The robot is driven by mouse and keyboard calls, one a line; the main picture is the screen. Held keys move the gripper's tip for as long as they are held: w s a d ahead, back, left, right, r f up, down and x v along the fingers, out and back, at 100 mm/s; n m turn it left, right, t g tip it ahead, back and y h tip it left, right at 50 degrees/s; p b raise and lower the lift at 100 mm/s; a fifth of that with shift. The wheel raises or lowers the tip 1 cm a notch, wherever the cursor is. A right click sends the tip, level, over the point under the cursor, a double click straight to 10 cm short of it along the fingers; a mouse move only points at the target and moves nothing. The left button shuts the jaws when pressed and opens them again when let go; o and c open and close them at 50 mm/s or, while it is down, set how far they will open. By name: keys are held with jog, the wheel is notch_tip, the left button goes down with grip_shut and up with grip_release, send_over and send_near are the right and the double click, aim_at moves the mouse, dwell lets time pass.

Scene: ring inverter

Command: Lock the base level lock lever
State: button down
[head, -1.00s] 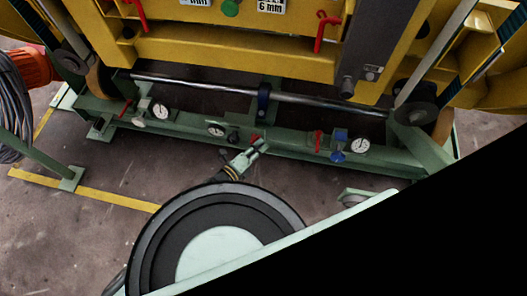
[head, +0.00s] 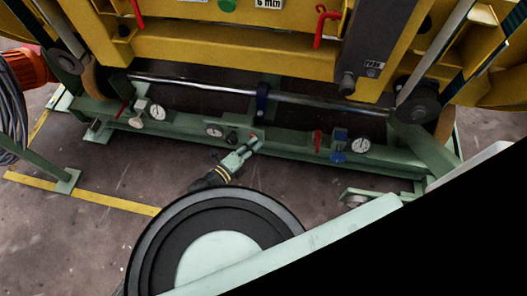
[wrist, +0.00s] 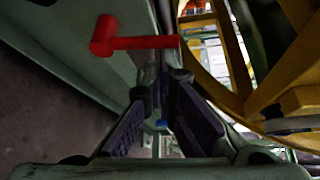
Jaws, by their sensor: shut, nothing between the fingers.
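My gripper (head: 251,142) is at the middle of the green base beam. It is shut with nothing held, and its fingers (wrist: 160,88) are close together in the wrist view. A red lever (wrist: 140,43) with a round knob lies across the wrist view, just beyond the fingertips, apart from them as far as I can tell. Another red lever (head: 317,140) hangs upright on the beam to the right, and one more (head: 125,106) is at the left. I cannot tell which is the named lever from labels.
Several gauges, one (head: 360,146) near a blue valve (head: 338,152), line the green beam (head: 290,150). A metal rod (head: 190,86) runs behind it, under the yellow frame (head: 230,62). Grey floor (head: 110,235) with yellow tape is open at left.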

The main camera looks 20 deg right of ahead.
jog(key=shift+a, duration=0.1)
jog(key=v, duration=1.2)
dwell(0.4)
